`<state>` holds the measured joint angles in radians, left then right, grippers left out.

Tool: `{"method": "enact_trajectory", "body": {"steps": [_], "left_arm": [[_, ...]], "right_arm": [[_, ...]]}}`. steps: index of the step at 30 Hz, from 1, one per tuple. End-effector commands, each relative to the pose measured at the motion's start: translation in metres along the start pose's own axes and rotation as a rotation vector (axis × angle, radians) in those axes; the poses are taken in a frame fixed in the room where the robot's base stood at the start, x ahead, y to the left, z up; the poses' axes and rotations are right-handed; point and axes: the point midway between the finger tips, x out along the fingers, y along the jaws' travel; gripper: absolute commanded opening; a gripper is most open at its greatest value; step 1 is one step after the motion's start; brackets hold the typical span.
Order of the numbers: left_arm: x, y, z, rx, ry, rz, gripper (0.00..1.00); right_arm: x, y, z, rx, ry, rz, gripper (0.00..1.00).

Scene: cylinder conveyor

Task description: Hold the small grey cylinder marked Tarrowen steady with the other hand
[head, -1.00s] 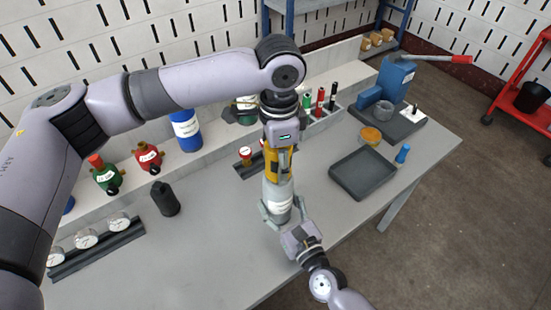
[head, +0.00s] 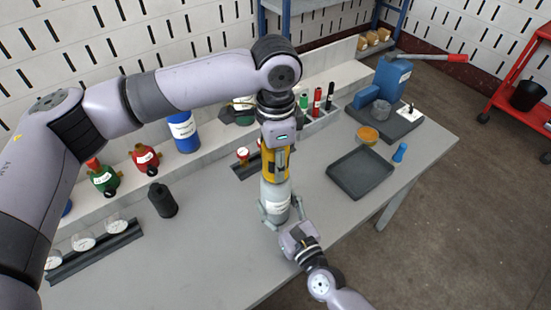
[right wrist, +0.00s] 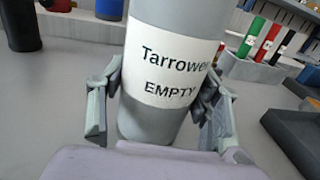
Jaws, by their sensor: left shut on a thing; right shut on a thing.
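The small grey cylinder marked Tarrowen (head: 275,196) stands upright on the bench, and its label also reads EMPTY in the right wrist view (right wrist: 170,68). My right gripper (head: 279,214) is shut on its lower body, one finger on each side, as the right wrist view also shows (right wrist: 160,100). My left gripper (head: 276,155) points down over the cylinder's top. It is shut on a yellow fitting (head: 281,160) there, partly hidden by the fingers. Whether the fitting is joined to the cylinder cannot be made out.
A dark tray (head: 360,174) lies right of the cylinder. A black cylinder (head: 162,200) and a rack of gauges (head: 95,249) stand to the left. Red (head: 144,157) and green (head: 103,177) regulators are behind. The bench (head: 215,230) is clear left of the cylinder.

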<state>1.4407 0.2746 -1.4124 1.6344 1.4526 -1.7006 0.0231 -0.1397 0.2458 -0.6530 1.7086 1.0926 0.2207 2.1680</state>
Motion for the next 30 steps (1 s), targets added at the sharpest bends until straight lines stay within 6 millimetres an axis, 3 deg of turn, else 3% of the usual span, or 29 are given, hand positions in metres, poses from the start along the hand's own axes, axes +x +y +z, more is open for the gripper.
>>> {"method": "enact_trajectory", "body": {"steps": [4, 8, 19, 30], "left_arm": [[-0.0001, 0.0000, 0.0000, 0.000, 0.000, 0.000, 0.03], [0.0002, 0.0002, -0.0002, -0.036, 0.001, 0.001, 0.03], [-0.0003, 0.0002, -0.0003, -0.498, 0.001, 0.001, 0.03], [-0.0004, -0.0001, -0.0001, -0.543, 0.000, 0.000, 0.03]], "right_arm": [[0.0000, -0.0002, -0.0003, 0.000, 0.000, 0.000, 0.25], [0.0000, -0.0002, -0.0003, 0.000, 0.001, 0.000, 0.25], [0.0000, -0.0002, -0.0002, 0.000, 0.000, 0.000, 0.25], [-0.0001, -0.0002, -0.0002, 0.000, 0.000, 0.000, 0.25]]}}
